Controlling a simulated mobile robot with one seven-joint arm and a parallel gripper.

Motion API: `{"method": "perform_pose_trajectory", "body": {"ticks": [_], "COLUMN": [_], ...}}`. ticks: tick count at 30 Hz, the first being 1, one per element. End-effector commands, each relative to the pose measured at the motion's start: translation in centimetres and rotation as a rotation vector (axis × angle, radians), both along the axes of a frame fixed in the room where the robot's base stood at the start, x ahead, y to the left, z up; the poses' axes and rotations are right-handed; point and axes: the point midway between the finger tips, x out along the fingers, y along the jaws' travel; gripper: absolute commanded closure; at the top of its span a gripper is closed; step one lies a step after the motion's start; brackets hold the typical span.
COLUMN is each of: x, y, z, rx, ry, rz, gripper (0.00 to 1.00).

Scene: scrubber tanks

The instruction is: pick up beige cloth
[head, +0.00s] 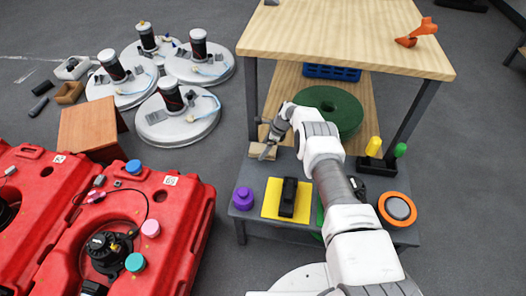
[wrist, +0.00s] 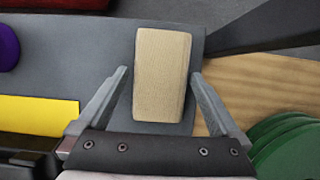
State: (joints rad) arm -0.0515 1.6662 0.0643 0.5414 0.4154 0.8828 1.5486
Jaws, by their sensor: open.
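The beige cloth (wrist: 161,75) is a small, thick, rectangular pad lying flat on the grey lower surface. In the head view the beige cloth (head: 262,151) shows at the left end of that surface, partly covered by my gripper. My gripper (head: 267,148) reaches down over it from the upper right. In the wrist view my gripper (wrist: 160,84) is open, with one finger on each side of the cloth's lower part. A gap shows between each finger and the cloth. I cannot tell how high the fingertips are above the surface.
A green round pad (head: 343,106) lies right of my gripper. A purple knob (head: 243,198) and a yellow sheet (head: 270,205) with a black block are in front. A wooden tabletop (head: 345,35) with dark legs stands above and behind. Red tanks (head: 180,195) stand at left.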

Motion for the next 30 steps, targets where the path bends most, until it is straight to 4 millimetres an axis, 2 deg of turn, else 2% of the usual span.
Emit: {"method": "perform_pose_trajectory", "body": {"ticks": [8,11,18,20,30], "x": [0.01,0.01,0.01,0.01,0.03], "y": [0.00,0.00,0.00,0.00,0.00], "z": [-0.04,-0.04,-0.04,-0.04,0.20], "rx": [0.000,0.000,0.000,0.000,0.000], "ry": [0.000,0.000,0.000,0.000,-0.001], "rz": [0.000,0.000,0.000,0.000,0.000], "gripper": [0.00,0.14,0.58,0.67,0.67]}}
